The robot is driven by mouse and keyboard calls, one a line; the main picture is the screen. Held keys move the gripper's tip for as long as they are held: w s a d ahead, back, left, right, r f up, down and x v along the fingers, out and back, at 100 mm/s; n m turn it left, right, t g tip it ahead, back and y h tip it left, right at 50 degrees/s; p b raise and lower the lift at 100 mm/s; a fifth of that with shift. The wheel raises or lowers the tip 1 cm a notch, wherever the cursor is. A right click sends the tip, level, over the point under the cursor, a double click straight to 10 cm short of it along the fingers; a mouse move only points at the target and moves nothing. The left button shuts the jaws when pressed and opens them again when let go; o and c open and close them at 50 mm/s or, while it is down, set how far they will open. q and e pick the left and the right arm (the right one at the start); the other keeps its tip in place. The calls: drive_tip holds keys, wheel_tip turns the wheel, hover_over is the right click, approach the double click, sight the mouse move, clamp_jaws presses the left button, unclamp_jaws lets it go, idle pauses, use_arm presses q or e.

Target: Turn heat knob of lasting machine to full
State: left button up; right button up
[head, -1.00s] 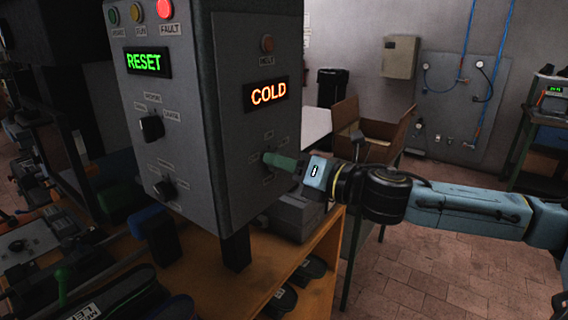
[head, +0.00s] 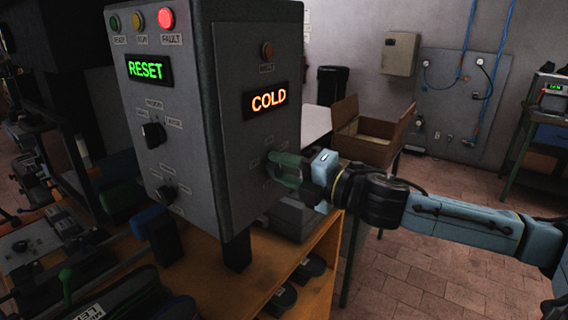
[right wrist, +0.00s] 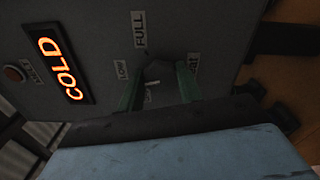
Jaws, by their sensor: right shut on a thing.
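The lasting machine's grey control box (head: 230,150) stands at the centre left in the head view. Its right face carries a lit orange COLD display (head: 265,101), which also shows in the right wrist view (right wrist: 61,70). My right gripper (head: 273,170) is at the lower part of that face, its green fingers against the panel. In the right wrist view, the dark heat knob (right wrist: 158,70) sits between the fingers of my right gripper (right wrist: 160,84), which is shut on it. FULL and LOW labels show near the knob; its pointer setting is unclear. My left gripper is not in view.
The box's front face has a green RESET display (head: 145,68), a lit red FAULT lamp (head: 166,18) and two black knobs, the upper one (head: 153,134) larger in view. An open cardboard box (head: 372,140) stands behind my right arm. Floor at the right is clear.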

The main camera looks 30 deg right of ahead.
drive_tip(key=m+p, duration=0.2)
drive_tip(key=m, duration=0.1)
drive_tip(key=shift+r+m, duration=0.15)
drive_tip(key=shift+m, duration=0.25)
drive_tip(key=m+p, duration=0.2)
drive_tip(key=shift+m+p, duration=0.3)
drive_tip(key=shift+m, duration=0.1)
drive_tip(key=m+p, duration=0.4)
drive_tip(key=shift+f+m+p, duration=0.2)
drive_tip(key=shift+m+p, duration=0.95)
drive_tip(key=shift+m, duration=0.25)
drive_tip(key=o, duration=1)
